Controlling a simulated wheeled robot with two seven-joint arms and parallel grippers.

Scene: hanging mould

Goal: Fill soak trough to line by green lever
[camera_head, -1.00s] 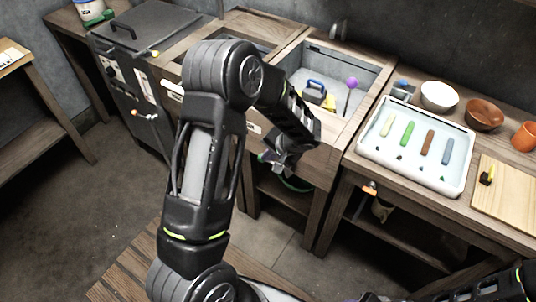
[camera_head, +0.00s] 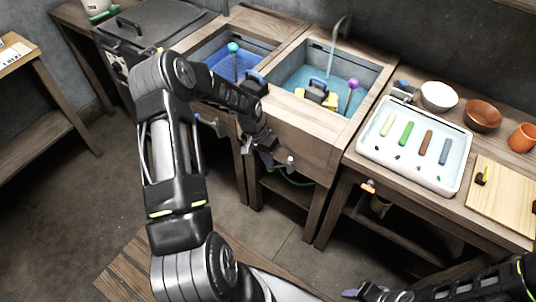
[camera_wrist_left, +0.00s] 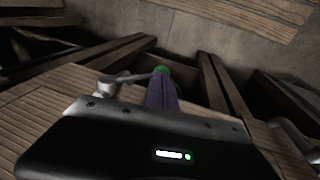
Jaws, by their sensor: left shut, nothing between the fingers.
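The right basin (camera_head: 366,117) in the head view holds teal water, with a stream falling from a curved spout (camera_head: 343,24). A purple ball on a rod (camera_head: 353,84) stands in it. A level line cannot be made out. In the left wrist view, a metal lever with a green knob (camera_wrist_left: 161,70) extends from a silver valve, the knob at my fingertips. My left gripper (camera_head: 268,157) is shut and empty below the basin's front, beside the lever; it also shows in the left wrist view (camera_wrist_left: 161,92). My right gripper (camera_head: 352,293) is partly visible at the bottom edge, its jaws unclear.
A white tray (camera_head: 375,160) with colored bars, bowls (camera_head: 439,96) and a board (camera_head: 500,197) sit to the right.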

